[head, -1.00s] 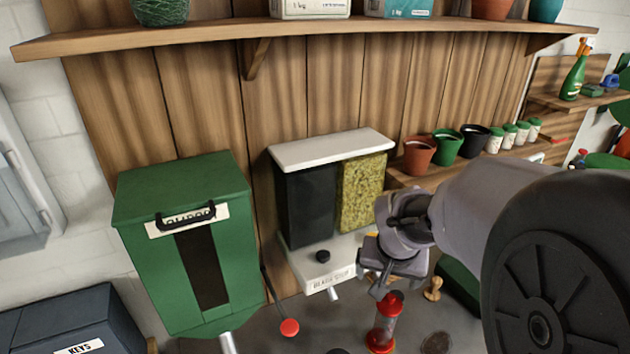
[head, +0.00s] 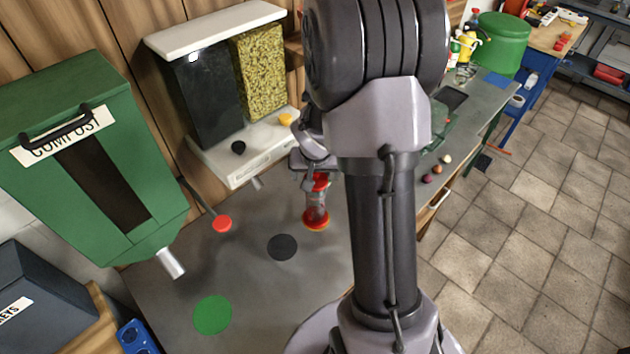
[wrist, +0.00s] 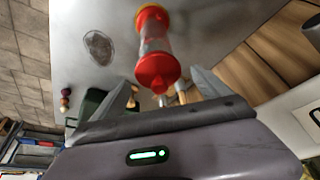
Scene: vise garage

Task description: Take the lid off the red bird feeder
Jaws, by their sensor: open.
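The red bird feeder (head: 316,200) is a clear tube with a red lid and a red base, standing upright on the grey bench. In the head view its red lid (head: 320,181) is just below my gripper (head: 309,172), whose fingers are partly hidden by my arm. In the wrist view the feeder's tube (wrist: 154,35) and red lid (wrist: 158,70) show just beyond my gripper (wrist: 162,90). The two fingers are spread apart on either side of the lid's lower edge, with nothing held. I cannot tell whether they touch the lid.
A green compost bin (head: 80,170) and a dispenser with a black and a seed-filled compartment (head: 260,75) stand behind and left. A red-tipped lever (head: 222,224) projects near the bench.

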